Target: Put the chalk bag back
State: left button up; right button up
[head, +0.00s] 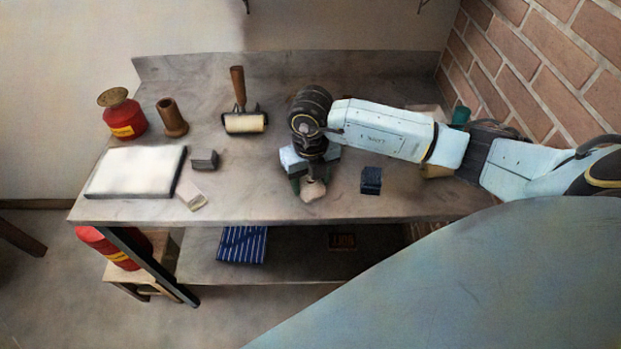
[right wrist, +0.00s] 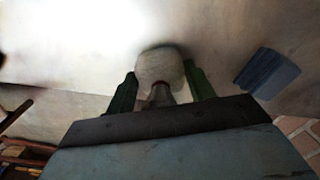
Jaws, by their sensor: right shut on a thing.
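The chalk bag (head: 313,191) is a small, pale, rounded bag near the front edge of the worktable, under my right gripper (head: 311,178). In the right wrist view, the bag (right wrist: 160,68) hangs with its narrow neck between the green fingers of the right gripper (right wrist: 158,85), which is shut on it. I cannot tell whether the bag touches the tabletop. My left gripper is not in view.
On the worktable (head: 235,195) are a white slab (head: 135,171), a grey block (head: 204,160), a pale small block (head: 194,200), a roller (head: 243,122), a brown cylinder (head: 171,118), a red can (head: 124,115) and a dark blue block (head: 371,180). A brick wall (head: 545,70) bounds the right.

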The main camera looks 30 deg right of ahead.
jog(key=o, duration=0.4)
jog(key=shift+f, duration=0.15)
jog(key=o, duration=0.5)
notch_tip(320, 180, up, 12)
jog(key=shift+r, duration=0.25)
jog(key=shift+a, duration=0.1)
